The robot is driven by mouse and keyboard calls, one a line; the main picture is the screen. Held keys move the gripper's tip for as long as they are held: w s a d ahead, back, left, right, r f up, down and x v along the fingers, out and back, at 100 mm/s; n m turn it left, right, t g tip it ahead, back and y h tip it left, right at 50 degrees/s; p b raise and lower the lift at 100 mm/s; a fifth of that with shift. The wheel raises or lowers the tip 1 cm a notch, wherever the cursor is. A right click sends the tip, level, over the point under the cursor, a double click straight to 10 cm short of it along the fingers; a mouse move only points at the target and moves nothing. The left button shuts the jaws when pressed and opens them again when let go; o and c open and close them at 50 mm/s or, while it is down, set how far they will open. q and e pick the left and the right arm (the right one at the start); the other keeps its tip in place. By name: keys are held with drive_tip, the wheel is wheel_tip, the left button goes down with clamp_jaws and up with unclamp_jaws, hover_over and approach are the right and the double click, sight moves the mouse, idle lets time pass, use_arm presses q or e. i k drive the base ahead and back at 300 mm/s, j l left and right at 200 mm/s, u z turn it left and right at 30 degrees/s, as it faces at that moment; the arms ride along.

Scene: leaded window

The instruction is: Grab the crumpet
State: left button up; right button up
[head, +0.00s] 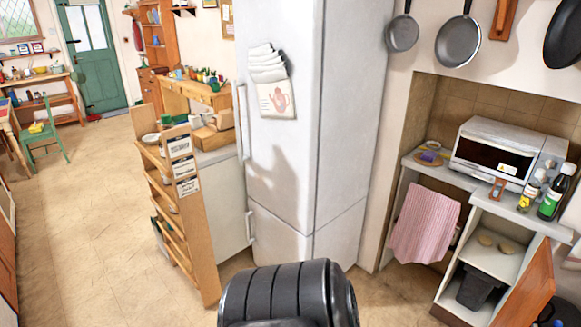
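Neither of my grippers can be made out in this view. A black ribbed part of my own body fills the bottom middle.
A white toaster oven (505,150) and bottles (551,192) stand on the counter above. The cabinet's wooden door (530,290) hangs open, with a dark bin (481,287) inside. A pink towel (425,222) hangs left. The tall fridge (290,130) stands ahead; floor is clear at left.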

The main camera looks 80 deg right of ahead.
sight(485, 241)
drive_tip(key=z, duration=4.2)
drive_tip(key=i+z, duration=0.2)
drive_tip(key=z, duration=0.15)
drive_tip(key=i+z, duration=0.15)
drive_tip(key=z, duration=0.25)
